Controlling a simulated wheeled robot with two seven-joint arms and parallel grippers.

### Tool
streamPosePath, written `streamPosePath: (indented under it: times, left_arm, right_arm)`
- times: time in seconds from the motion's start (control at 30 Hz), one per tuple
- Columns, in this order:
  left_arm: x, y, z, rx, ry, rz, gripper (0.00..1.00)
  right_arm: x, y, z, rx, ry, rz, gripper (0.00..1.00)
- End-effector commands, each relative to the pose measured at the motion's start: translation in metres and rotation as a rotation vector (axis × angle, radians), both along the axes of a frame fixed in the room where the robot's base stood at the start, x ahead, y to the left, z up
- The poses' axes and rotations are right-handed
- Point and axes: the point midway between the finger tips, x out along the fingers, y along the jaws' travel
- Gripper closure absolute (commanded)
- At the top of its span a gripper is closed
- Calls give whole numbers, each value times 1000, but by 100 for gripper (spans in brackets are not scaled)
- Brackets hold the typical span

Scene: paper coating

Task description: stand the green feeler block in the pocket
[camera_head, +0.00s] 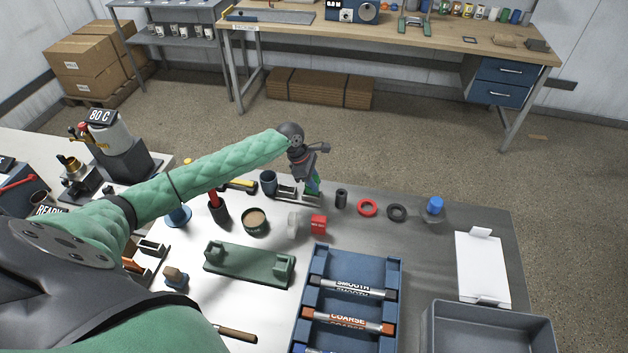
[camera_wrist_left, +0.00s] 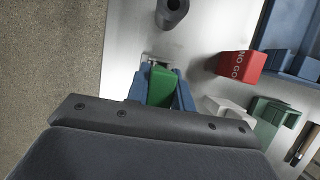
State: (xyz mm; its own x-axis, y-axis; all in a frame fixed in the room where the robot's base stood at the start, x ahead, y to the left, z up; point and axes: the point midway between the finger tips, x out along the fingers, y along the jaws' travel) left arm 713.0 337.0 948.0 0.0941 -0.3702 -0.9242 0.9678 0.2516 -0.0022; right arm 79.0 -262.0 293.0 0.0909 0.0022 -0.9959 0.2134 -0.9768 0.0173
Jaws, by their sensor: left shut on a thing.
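My left gripper (camera_head: 312,188) is near the back edge of the table, pointing down, and is shut on the green feeler block (camera_wrist_left: 161,86). In the left wrist view the block sits between the two blue fingers (camera_wrist_left: 162,92). A pale grey holder, apparently the one with the pocket (camera_wrist_left: 156,59), lies just beyond the fingertips. In the head view the gripper hides most of the block and part of the holder (camera_head: 286,191). I cannot tell whether the block's lower end is inside the pocket or just above it. My right gripper is not in view.
A red NO GO block (camera_head: 318,224) and a white piece (camera_head: 293,222) stand in front of the gripper. A dark cylinder (camera_head: 341,197), a red ring (camera_head: 367,208) and a black ring (camera_head: 397,212) lie to the right.

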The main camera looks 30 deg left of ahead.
Motion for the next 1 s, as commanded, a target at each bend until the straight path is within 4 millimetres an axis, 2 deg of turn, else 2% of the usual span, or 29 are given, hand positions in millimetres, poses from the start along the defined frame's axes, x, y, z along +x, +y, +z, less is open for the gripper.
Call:
streamPosePath:
  times: [1.0]
  left_arm:
    - [0,0,-20,0,0,0,99]
  right_arm:
    - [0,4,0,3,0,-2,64]
